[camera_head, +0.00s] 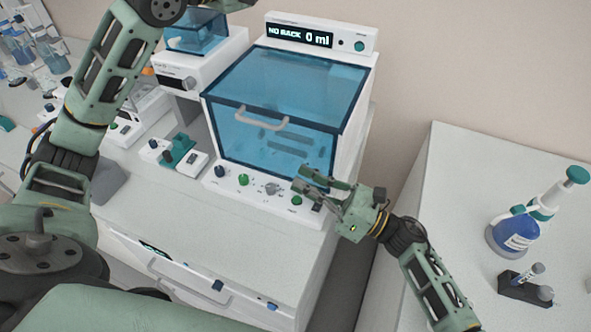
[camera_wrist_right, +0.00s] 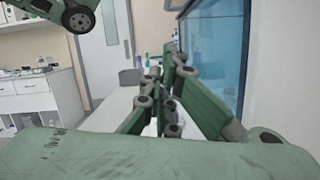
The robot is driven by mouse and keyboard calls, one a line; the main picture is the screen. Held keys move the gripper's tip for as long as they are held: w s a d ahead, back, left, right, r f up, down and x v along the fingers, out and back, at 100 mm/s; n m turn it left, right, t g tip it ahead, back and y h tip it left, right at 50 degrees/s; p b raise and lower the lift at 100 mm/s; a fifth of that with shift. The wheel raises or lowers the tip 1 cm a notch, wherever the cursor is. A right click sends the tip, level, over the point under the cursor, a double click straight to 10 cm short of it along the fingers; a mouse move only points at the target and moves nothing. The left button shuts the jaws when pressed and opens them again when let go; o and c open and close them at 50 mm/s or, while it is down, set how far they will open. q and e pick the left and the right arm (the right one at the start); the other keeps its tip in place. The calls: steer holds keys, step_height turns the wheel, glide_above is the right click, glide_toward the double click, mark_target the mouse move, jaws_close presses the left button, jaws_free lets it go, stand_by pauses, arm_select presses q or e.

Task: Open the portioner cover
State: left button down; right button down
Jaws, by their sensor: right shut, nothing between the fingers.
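The portioner is a white machine with a clear blue cover (camera_head: 280,95), which is down and shut over its front and top. The display reads "NO RACK 0 ml" (camera_head: 300,35). My right gripper (camera_head: 298,180) is shut and empty, in front of the machine's lower right, near the knobs and apart from the handle. In the right wrist view its fingers (camera_wrist_right: 165,95) point forward, with the blue cover (camera_wrist_right: 213,50) at the right. My left arm enters from the left; its gripper is not visible.
Knobs (camera_head: 243,180) line the machine's front panel. A smaller device with a blue cover (camera_head: 195,32) stands to its left. A gap separates the two counters.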

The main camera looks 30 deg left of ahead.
steer(key=a+r, duration=0.6)
steer(key=a, duration=0.2)
steer(key=shift+w, duration=0.35)
arm_select(q)
steer(key=shift+a, duration=0.15)
arm_select(e)
steer(key=shift+a, duration=0.15)
steer(key=shift+s+r, duration=0.1)
steer(key=shift+r, duration=0.85)
arm_select(q)
steer(key=c, duration=2.2)
jaws_free()
steer(key=shift+o, duration=0.2)
